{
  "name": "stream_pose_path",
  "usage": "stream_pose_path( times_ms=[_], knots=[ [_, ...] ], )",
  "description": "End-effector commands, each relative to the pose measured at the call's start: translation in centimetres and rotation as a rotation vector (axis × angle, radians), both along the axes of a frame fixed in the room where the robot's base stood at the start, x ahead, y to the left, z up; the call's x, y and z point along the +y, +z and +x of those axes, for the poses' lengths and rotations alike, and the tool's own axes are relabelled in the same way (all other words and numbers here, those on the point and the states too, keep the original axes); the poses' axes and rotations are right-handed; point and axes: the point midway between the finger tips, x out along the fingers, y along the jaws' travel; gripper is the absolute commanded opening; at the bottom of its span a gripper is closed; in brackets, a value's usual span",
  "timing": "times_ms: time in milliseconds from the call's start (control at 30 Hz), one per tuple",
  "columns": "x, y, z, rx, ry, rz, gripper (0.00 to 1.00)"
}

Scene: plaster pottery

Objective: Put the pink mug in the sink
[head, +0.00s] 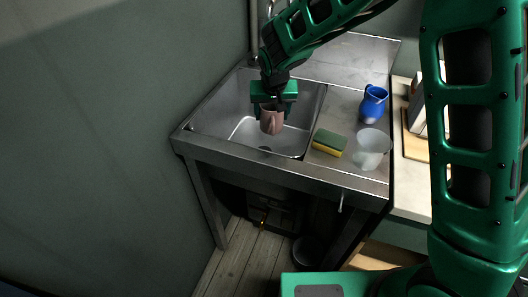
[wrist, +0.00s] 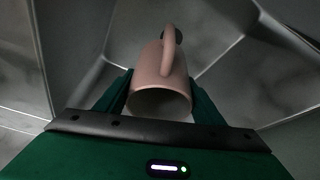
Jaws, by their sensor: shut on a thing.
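The pink mug (head: 271,122) is held in my gripper (head: 272,106), over the basin of the metal sink (head: 228,97). In the wrist view my gripper (wrist: 160,97) has one green finger on each side of the pink mug (wrist: 158,72). The mug's rim faces the camera and its handle is at the top. The wrist view also shows the sink's grey walls (wrist: 262,75) around the mug. I cannot tell how far the mug is above the sink floor.
On the steel counter right of the basin are a yellow-green sponge (head: 329,142), a translucent cup (head: 371,149) and a blue jug (head: 373,103). A wooden board (head: 414,146) lies on the side counter. A wall (head: 110,110) stands left of the sink.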

Motion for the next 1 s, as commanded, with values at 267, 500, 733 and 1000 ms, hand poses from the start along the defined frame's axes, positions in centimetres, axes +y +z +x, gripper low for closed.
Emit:
stream_pose_path(
  times_ms=[267,500,733,1000],
  knots=[
    [-0.2,-5.3,0.0,0.001,-0.002,-0.002,0.19],
    [-0.2,-8.9,0.0,0.001,-0.001,-0.002,0.19],
    [-0.1,-11.7,0.0,-0.001,-0.001,0.000,0.19],
    [-0.1,-13.9,0.0,0.000,0.000,-0.001,0.19]
  ],
)
